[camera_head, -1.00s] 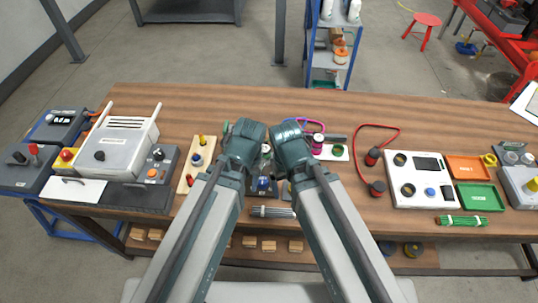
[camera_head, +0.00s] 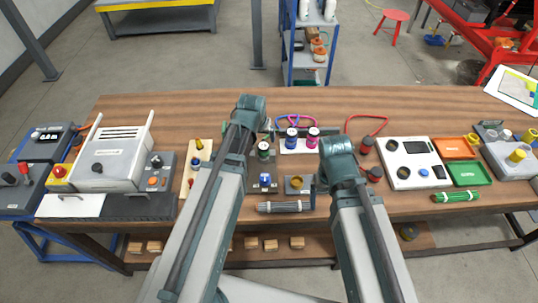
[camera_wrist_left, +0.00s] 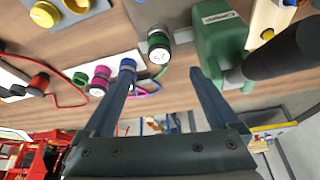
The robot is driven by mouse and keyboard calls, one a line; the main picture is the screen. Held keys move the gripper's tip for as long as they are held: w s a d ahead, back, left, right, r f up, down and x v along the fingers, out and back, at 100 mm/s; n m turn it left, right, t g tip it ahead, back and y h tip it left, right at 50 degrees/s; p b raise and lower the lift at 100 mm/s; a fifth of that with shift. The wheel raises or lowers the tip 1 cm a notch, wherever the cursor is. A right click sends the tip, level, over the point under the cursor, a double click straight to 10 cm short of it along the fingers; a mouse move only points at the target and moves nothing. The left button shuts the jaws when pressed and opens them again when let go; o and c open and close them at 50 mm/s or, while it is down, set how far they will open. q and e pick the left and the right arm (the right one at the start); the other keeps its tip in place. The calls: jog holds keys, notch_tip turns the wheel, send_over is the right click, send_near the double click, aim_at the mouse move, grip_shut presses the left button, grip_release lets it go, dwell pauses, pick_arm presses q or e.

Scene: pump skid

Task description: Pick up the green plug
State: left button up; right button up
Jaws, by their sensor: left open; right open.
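The green plug (camera_head: 263,150), dark with a green band, stands upright on a plate left of the blue plug (camera_head: 291,138) and magenta plug (camera_head: 313,136). It also shows in the left wrist view (camera_wrist_left: 158,45), just beyond the gap between my left fingertips. My left gripper (camera_wrist_left: 160,78) is open and empty; one finger overlaps the blue plug in that view. In the head view its wrist is just behind and left of the green plug, its fingers mostly hidden. My right gripper (camera_head: 321,183) is open near the yellowish round part (camera_head: 296,182).
A green labelled block (camera_wrist_left: 220,35) stands beside the green plug, with a dark cylinder near it. A wooden board (camera_head: 196,165) with plugs is at left. A white panel (camera_head: 408,178) is at right. The table's back is clear.

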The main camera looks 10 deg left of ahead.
aim_at(263, 146)
pick_arm(q)
jog(key=b+x, duration=0.7)
jog(key=x, duration=0.1)
jog(key=shift+f, duration=0.15)
jog(key=b+x, duration=0.1)
jog(key=x, duration=0.1)
jog(key=b+x, duration=0.1)
jog(key=b, duration=0.1)
jog(key=b+x, duration=0.2)
jog(key=shift+w+f, duration=0.2)
jog(key=shift+w, duration=0.2)
jog(key=shift+r, duration=0.15)
jog(key=shift+c, duration=0.5)
grip_shut()
